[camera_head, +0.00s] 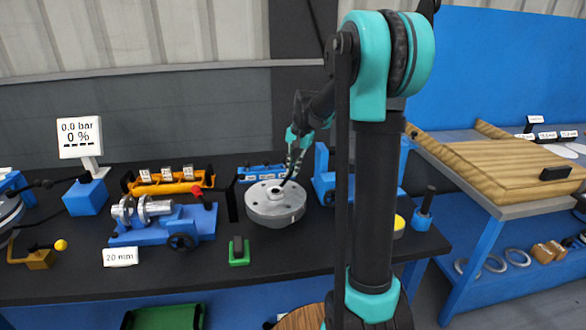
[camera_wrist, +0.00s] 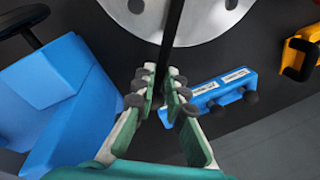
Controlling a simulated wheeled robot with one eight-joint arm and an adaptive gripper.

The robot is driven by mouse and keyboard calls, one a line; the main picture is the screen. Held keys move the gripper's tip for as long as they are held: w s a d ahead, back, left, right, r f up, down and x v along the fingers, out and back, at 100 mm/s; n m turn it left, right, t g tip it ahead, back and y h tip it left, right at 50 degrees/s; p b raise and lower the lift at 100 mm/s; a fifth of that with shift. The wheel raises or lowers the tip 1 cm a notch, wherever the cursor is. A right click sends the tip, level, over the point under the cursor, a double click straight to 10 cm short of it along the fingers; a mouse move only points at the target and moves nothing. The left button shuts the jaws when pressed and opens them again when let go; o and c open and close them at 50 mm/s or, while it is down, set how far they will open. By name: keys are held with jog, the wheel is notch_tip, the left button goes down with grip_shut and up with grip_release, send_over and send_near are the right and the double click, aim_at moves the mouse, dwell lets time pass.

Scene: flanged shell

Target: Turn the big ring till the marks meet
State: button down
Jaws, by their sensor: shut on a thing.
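The big ring is probably the round grey metal flange (camera_head: 275,208) on the black bench in the head view. Its grey face with dark round holes fills the top of the wrist view (camera_wrist: 218,22). My gripper (camera_head: 292,168) is above the far right side of the flange. In the wrist view my gripper (camera_wrist: 162,90) is shut on a thin black bar (camera_wrist: 173,42), which reaches across the flange face. I cannot tell whether the bar is joined to the flange. I cannot make out any alignment marks in either view.
A blue vise-like fixture (camera_head: 165,225) stands left of the flange, and a green-based block (camera_head: 239,252) in front. A blue rack (camera_head: 262,172) and an orange rack (camera_head: 170,181) stand behind. A blue stand (camera_head: 323,180) is close on the right. A display (camera_head: 80,137) reads 0.0 bar, 0 %.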

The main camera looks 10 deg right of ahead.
jog(key=s+d+m, duration=0.4)
jog(key=m, duration=0.1)
jog(key=shift+s+t+h, duration=0.35)
jog(key=shift+t+h, duration=0.05)
jog(key=c, duration=1.6)
grip_release()
jog(key=r, duration=0.4)
jog(key=s+d+r, duration=0.1)
jog(key=r, duration=0.3)
jog(key=s+r, duration=0.1)
jog(key=r, duration=0.2)
jog(key=shift+d+r, duration=0.15)
jog(key=shift+r, duration=0.25)
